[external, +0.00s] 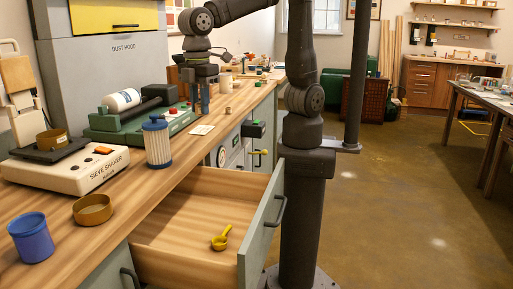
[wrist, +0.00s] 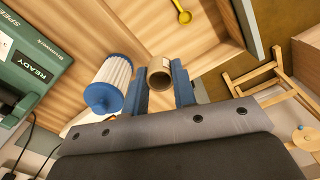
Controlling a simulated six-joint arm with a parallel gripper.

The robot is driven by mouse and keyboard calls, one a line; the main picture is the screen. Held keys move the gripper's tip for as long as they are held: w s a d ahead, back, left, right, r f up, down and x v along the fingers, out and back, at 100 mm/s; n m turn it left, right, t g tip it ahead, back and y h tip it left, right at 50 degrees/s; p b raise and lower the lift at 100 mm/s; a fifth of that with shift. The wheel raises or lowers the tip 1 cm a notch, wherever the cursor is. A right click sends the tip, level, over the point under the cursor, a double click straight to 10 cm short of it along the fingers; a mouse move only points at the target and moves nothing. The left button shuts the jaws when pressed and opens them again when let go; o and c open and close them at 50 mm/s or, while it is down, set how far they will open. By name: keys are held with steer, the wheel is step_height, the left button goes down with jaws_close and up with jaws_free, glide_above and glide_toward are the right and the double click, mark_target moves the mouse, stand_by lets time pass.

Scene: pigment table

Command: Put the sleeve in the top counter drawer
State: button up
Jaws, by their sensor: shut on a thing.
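The sleeve, a short tan hollow cylinder (wrist: 160,74), sits between the two blue fingers of my gripper (wrist: 161,88), which is shut on it; its open end faces the wrist camera. In the external view my gripper (external: 200,100) is over the counter, behind the filter cartridge, and I cannot make the sleeve out clearly there. The top counter drawer (external: 262,232) is pulled open at the front, with a yellow scoop (external: 221,238) lying inside. The drawer's wooden inside (wrist: 135,22) and the scoop (wrist: 183,14) also show in the wrist view.
A pleated filter cartridge with blue caps (external: 157,143) stands close to my gripper. Along the counter are a green roller machine (external: 135,122), a sieve shaker (external: 68,172), a brass ring (external: 93,209) and a blue cup (external: 31,238). Most of the drawer floor is clear.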

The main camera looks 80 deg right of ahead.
mark_target(209, 230)
step_height(209, 230, down, 38)
steer(key=shift+f, duration=0.1)
stand_by(0.7)
steer(key=o, duration=0.9)
steer(key=shift+o, duration=0.2)
step_height(209, 230, up, 12)
stand_by(0.4)
step_height(209, 230, down, 12)
steer(key=shift+f, duration=0.1)
stand_by(0.6)
